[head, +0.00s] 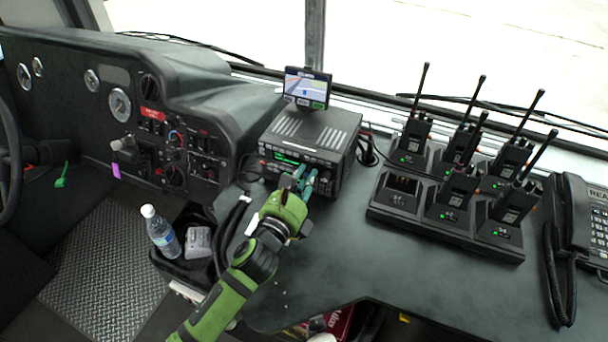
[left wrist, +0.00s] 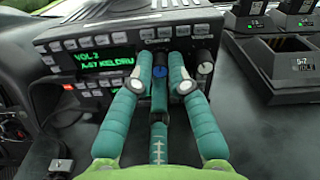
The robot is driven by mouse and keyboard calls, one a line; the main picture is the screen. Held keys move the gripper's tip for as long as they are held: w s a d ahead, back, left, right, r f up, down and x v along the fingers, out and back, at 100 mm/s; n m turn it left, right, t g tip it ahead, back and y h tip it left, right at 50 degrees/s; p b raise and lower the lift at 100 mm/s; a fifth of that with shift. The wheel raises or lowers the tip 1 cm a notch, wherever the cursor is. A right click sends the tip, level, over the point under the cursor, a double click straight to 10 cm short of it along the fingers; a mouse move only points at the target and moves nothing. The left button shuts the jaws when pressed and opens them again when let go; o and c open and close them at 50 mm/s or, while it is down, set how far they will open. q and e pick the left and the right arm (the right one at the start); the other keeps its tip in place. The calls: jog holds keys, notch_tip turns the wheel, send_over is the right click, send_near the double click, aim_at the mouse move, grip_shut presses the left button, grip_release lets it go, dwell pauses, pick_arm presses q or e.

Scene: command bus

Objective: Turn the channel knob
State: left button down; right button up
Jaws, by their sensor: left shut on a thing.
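The black radio (head: 318,130) sits on the dash console, with its green-lit display (left wrist: 92,64) and buttons facing me. The display's top line reads VOL:2; the line below is hard to read. My left gripper (head: 304,180) reaches the right part of the radio's front. In the left wrist view, its teal fingers (left wrist: 160,72) are shut on a blue-faced knob (left wrist: 160,71), one finger on each side. A second dark knob (left wrist: 205,68) with a pale mark sits just right of the fingers. Knob labels are not readable. My right gripper is out of view.
A small screen (head: 307,88) stands above the radio. A rack (head: 383,212) of handheld radios and a desk phone (head: 586,225) stand to the right. A water bottle (head: 161,232) stands at lower left. The console between radio and rack is clear.

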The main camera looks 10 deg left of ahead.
pick_arm(q)
jog(key=n, duration=0.4)
jog(key=shift+p, duration=0.4)
jog(key=n, duration=0.3)
jog(key=shift+s+d+f+n+p, duration=0.1)
jog(key=shift+n+p, duration=0.2)
jog(key=shift+p, duration=0.1)
jog(key=n+p, duration=0.1)
jog(key=n, duration=0.5)
jog(key=n+p, duration=0.1)
jog(key=n, duration=0.3)
jog(key=shift+p, duration=0.3)
jog(key=n+p, duration=0.1)
jog(key=n, duration=0.2)
jog(key=shift+n, duration=0.3)
jog(key=n+p, duration=0.2)
jog(key=n, duration=0.4)
jog(key=shift+n, duration=0.3)
jog(key=c, duration=1.5)
grip_release()
jog(key=shift+r, duration=0.2)
jog(key=shift+o, duration=0.2)
